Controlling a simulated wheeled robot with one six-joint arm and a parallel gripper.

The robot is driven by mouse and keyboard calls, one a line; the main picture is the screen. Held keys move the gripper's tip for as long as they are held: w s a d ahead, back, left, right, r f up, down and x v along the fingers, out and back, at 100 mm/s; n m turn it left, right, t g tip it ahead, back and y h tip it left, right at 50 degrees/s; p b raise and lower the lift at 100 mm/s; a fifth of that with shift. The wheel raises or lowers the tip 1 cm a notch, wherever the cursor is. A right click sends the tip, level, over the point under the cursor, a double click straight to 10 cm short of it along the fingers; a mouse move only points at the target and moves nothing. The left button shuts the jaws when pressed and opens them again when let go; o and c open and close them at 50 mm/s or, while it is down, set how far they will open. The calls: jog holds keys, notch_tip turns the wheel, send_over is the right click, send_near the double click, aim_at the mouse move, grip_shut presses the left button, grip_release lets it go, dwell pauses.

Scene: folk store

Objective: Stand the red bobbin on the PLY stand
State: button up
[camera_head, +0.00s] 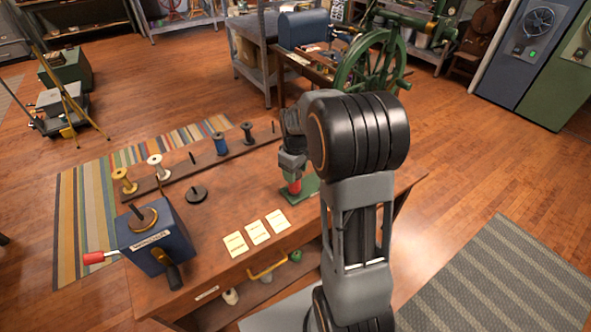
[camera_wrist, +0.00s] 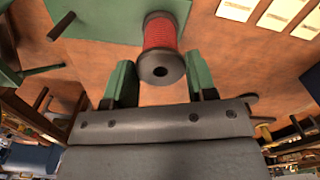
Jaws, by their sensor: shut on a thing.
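The red bobbin (camera_wrist: 161,36) is wound with red thread and has grey flanges. It sits between the green fingers of my gripper (camera_wrist: 160,80), which is shut on it. In the head view the red bobbin (camera_head: 294,187) shows just below my gripper (camera_head: 292,176), over the right part of the bench. A green stand (camera_wrist: 100,18) lies behind the bobbin in the wrist view, with a dark peg (camera_wrist: 62,25) to the left, apart from the bobbin. The green stand (camera_head: 303,192) is partly hidden in the head view. I cannot read a PLY label or tell whether the bobbin touches the stand.
A wooden rack (camera_head: 205,160) holds yellow, cream and blue bobbins and bare pegs. A blue winder (camera_head: 157,243) with a red-handled crank stands at the bench's front left. A black disc with a peg (camera_head: 197,194) and cream cards (camera_head: 256,232) lie on the bench.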

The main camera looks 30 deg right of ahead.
jog(key=shift+f, duration=0.1)
jog(key=o, duration=0.8)
jog(key=shift+c, duration=0.2)
notch_tip(320, 180, up, 14)
jog(key=shift+f, duration=0.1)
dwell(0.6)
jog(key=s+a+f+m+t, duration=0.1)
jog(key=s+a+m, duration=0.1)
jog(key=s+a, duration=0.3)
jog(key=s+a+f+m+t+p, duration=0.1)
jog(key=s+a+f+m+t, duration=0.1)
jog(key=s, duration=0.9)
jog(key=a+m, duration=0.1)
jog(key=a, duration=0.1)
jog(key=shift+a+t, duration=0.3)
jog(key=shift+a, duration=0.1)
